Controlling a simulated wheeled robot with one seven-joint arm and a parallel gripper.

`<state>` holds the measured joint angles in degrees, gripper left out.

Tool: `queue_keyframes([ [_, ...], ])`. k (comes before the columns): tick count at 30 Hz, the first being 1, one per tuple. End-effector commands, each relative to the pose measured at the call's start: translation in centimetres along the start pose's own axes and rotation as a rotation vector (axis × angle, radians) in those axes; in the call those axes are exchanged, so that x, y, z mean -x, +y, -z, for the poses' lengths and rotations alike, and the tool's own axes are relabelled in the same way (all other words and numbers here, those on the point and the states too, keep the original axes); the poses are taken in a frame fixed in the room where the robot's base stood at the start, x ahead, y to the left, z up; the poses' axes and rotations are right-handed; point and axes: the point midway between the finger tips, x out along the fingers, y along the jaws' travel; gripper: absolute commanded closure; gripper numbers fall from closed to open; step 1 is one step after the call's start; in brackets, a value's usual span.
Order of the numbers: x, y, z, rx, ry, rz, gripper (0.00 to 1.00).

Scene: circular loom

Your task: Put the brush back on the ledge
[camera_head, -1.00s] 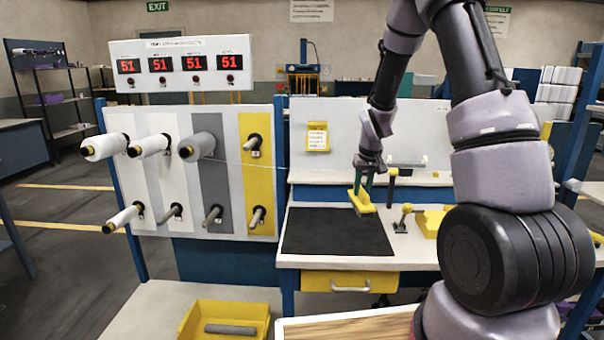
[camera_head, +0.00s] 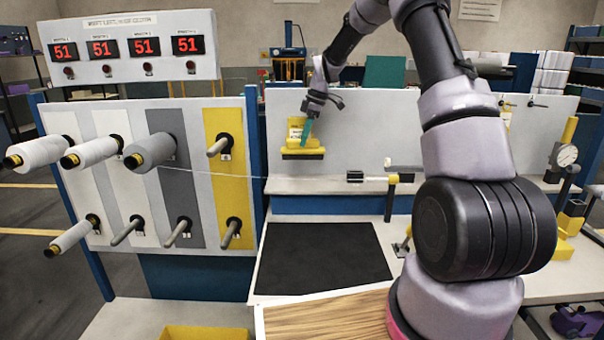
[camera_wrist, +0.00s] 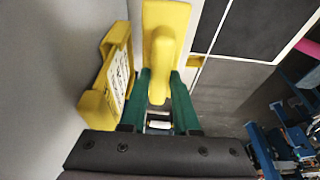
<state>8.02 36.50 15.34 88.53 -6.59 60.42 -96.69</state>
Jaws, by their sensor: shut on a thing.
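The yellow brush (camera_head: 310,152) is held in my gripper (camera_head: 307,127) in front of the upright back panel, above the pale ledge (camera_head: 290,186) that runs behind the worktop. A gap shows between brush and ledge. In the wrist view, the green fingers of my gripper (camera_wrist: 160,105) are closed on the handle of the brush (camera_wrist: 165,25). A yellow holder with a printed label (camera_head: 296,125) is on the panel just behind the brush; it also shows in the wrist view (camera_wrist: 100,105). The brush partly overlaps it, and I cannot tell whether they touch.
A black mat (camera_head: 320,258) lies bare on the worktop. A dial gauge (camera_head: 566,155) stands far right.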

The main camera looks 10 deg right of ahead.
Motion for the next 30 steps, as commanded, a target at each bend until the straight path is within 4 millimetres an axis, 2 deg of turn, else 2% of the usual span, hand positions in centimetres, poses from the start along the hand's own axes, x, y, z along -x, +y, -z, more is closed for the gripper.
queue_keyframes([
  [3,-2.4,-0.1,-0.8,0.000,-0.002,0.007,1.00],
  [6,-3.9,-0.1,-1.2,0.000,-0.001,0.004,1.00],
  [13,-5.7,-0.1,-1.8,0.000,-0.001,0.003,1.00],
  [18,-8.0,-0.1,-2.5,0.000,-0.002,0.003,1.00],
  [29,-8.6,-0.1,-2.7,-0.001,-0.001,0.001,1.00],
  [30,-8.7,-0.1,-2.7,-0.001,-0.001,0.001,0.63],
])
